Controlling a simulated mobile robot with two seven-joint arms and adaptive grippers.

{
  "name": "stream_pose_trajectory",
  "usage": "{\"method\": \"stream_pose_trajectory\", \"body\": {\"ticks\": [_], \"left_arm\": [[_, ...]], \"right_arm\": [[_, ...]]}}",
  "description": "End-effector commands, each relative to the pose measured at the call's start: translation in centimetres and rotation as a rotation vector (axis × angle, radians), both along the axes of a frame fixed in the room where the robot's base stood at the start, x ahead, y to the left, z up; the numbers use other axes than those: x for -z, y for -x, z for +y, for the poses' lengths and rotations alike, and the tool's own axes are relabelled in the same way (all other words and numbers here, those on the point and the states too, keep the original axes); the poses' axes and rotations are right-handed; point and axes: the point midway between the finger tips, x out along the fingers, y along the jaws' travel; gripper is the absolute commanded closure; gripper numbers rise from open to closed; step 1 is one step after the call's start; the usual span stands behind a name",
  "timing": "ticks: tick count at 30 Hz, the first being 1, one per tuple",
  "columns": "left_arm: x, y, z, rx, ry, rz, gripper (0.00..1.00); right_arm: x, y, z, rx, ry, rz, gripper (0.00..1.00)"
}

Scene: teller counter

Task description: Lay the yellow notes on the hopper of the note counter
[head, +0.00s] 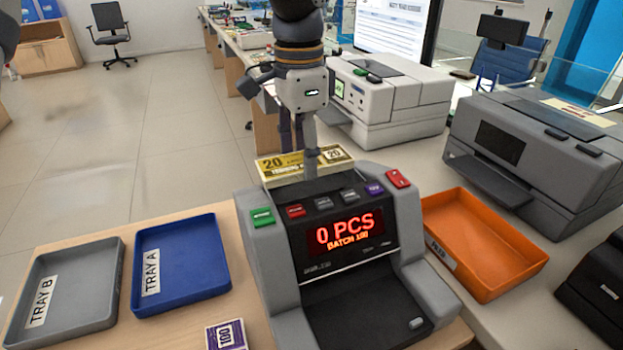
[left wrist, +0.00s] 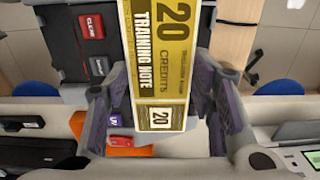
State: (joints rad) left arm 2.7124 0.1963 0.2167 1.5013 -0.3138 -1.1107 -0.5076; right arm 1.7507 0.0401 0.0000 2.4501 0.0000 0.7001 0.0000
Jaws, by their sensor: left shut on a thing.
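The yellow notes (head: 285,166) are a flat bundle marked 20, held level at the rear top edge of the note counter (head: 262,240). My left gripper (head: 311,160) comes down from above and is shut on them. In the left wrist view the notes (left wrist: 163,65) lie between the two fingers of the gripper (left wrist: 157,95), with part of the counter behind them. The counter's display reads 0 PCS. The notes and gripper hide the hopper area, and I cannot tell whether the notes touch it. My right gripper is not in view.
Blue Tray A (head: 205,240) and grey Tray B (head: 100,290) lie left of the counter, with a purple-edged 100 bundle (head: 227,335) in front. An orange tray (head: 490,220) sits to the right. Two grey machines (head: 400,110) (head: 540,150) stand behind it.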

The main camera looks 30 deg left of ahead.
Motion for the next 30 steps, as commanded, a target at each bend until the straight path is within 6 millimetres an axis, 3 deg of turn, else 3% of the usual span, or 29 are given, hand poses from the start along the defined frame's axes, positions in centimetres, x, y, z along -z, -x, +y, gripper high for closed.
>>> {"method": "stream_pose_trajectory", "body": {"ticks": [1, 2, 10, 15, 26, 27, 29, 30], "left_arm": [[2.2, -0.9, 0.0, 0.000, 0.001, 0.023, 0.78], [2.7, -1.2, 0.1, 0.000, 0.001, 0.023, 0.78], [4.4, -3.0, 0.2, -0.001, 0.000, 0.013, 0.78], [7.3, -3.3, 0.2, 0.000, 0.001, 0.014, 0.78], [7.9, -3.3, 0.2, 0.000, 0.000, 0.008, 0.78], [7.9, -3.3, 0.2, 0.000, 0.000, 0.008, 0.42], [7.9, -3.3, 0.2, 0.000, 0.000, 0.008, 0.31], [7.9, -3.3, 0.2, 0.000, 0.000, 0.008, 0.31]], "right_arm": [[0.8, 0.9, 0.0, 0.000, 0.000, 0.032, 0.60], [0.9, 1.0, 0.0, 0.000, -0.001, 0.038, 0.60], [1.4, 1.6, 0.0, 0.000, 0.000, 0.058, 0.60], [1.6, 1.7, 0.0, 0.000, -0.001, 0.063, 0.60], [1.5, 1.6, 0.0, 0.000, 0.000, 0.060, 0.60], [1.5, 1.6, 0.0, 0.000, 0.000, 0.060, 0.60], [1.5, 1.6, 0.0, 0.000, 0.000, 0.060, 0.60], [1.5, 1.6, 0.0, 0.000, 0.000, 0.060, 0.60]]}}
